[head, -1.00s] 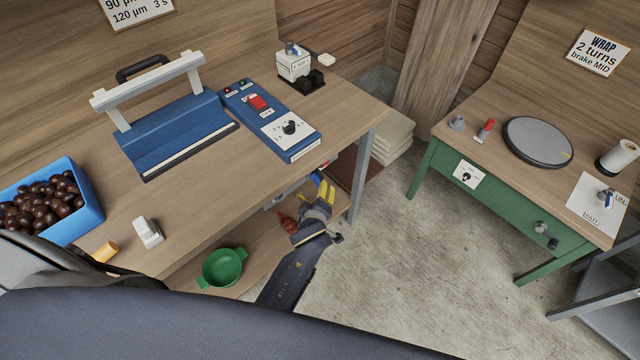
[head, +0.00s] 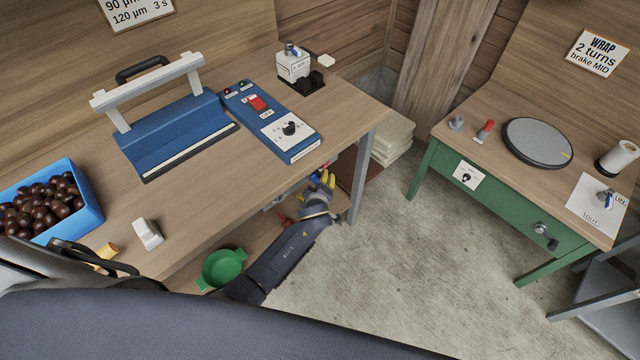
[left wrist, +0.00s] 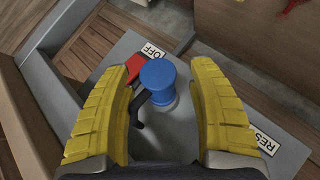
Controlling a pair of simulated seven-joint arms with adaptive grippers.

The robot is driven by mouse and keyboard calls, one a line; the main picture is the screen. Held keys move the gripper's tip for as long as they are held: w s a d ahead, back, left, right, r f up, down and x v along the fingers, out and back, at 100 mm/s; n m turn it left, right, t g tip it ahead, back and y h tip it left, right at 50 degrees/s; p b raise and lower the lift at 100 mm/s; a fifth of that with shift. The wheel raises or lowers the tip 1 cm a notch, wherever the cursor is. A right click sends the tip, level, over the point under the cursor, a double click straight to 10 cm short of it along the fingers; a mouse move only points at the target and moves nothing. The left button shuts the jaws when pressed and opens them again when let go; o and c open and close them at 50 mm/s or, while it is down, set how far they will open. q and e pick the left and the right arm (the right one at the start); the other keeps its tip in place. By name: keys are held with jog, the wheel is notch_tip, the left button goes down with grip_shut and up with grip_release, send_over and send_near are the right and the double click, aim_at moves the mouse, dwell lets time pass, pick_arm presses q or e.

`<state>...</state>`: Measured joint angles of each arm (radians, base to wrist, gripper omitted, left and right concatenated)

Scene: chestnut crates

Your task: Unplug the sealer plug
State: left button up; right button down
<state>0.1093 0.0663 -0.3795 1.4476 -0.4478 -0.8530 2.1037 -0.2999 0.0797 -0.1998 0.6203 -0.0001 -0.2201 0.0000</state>
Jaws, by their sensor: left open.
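A blue round-topped cylinder (left wrist: 158,82) stands on a grey box (left wrist: 176,135) in the left wrist view; it looks like the plug, though its lower part is partly hidden. A black curved piece and a red lever (left wrist: 115,82) sit just left of it. My left gripper (left wrist: 162,78) is open, one yellow finger on each side of the cylinder, with visible gaps. In the head view the left gripper (head: 325,180) reaches under the table's right end. The blue sealer (head: 175,135) stands on the table with its white arm raised. My right gripper is not in view.
The tabletop edge (head: 345,140) and a grey table leg (head: 360,180) are close to my left gripper. A green bowl (head: 222,268) sits on the lower shelf beside my forearm. OFF (left wrist: 152,52) and RESET (left wrist: 266,142) labels mark the box.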

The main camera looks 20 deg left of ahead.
pick_arm(q)
grip_shut()
dwell(0.9)
jog(key=shift+s+d, duration=0.3)
jog(key=shift+d, duration=0.25)
dwell(0.5)
jog(key=c, duration=0.8)
grip_release()
grip_shut()
jog(key=shift+s+d, duration=0.45)
jog(key=shift+d, duration=0.25)
jog(key=shift+s+d, duration=0.4)
jog(key=shift+d, duration=0.3)
